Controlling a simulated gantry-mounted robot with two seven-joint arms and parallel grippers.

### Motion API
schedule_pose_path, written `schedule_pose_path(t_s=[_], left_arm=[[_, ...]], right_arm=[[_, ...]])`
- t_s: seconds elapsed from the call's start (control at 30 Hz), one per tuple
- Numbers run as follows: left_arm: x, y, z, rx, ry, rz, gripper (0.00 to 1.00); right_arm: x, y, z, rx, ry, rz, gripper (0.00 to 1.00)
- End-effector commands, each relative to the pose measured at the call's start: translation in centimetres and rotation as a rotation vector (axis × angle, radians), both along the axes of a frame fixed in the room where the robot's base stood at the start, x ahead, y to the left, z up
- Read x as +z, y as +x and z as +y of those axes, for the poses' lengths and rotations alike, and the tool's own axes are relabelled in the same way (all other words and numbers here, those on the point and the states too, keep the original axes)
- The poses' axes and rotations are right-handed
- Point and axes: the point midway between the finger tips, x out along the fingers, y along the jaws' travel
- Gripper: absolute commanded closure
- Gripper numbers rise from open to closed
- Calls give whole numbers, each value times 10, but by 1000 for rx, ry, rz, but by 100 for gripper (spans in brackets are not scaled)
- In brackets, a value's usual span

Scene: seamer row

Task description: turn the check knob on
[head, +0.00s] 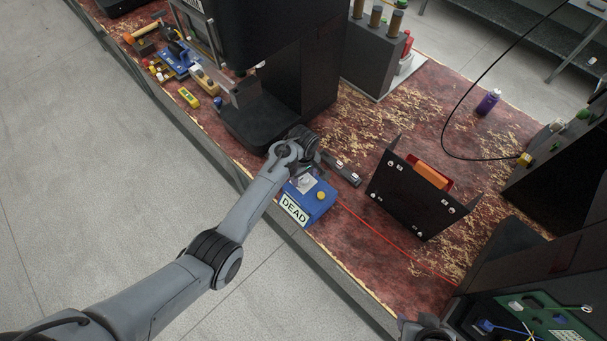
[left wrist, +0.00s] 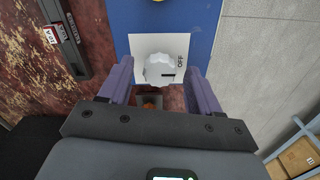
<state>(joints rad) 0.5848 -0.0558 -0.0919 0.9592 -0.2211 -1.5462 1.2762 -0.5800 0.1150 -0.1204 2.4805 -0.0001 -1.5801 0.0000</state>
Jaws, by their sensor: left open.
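The check knob (left wrist: 159,69) is white and ridged, on a white plate (left wrist: 148,45) on the blue box (head: 309,203). A dark mark on the knob points right, toward the side of the plate where "OFF" is printed. In the head view the box stands at the bench's near edge with a "DEAD" sign (head: 294,210); the knob is partly hidden by my gripper. My left gripper (head: 308,176) is over the box. In the left wrist view its purple fingers (left wrist: 160,74) are open on either side of the knob, with gaps visible. My right gripper is not clearly seen.
A yellow button (head: 321,195) is on the box. A red cord (head: 385,236) runs right across the bench. A black angled stand (head: 415,196) with an orange block is to the right; a black machine (head: 290,65) is behind.

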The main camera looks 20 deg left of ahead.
Motion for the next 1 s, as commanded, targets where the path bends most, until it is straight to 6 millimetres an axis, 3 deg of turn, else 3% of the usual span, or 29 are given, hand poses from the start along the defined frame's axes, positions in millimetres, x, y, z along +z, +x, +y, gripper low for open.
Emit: schedule_pose_path(t_s=[0.1,0.43,0.77,1.0], left_arm=[[0,0,0,0,0,0,40],[0,0,0,0,0,0,90],[2,0,0,-39,1,1,92],[5,1,0,-173,3,0,92]], right_arm=[[0,0,-1,2,-3,1,57],[0,0,-2,6,-10,1,57],[6,0,-2,4,-7,1,57],[22,0,0,1,-1,1,57]])
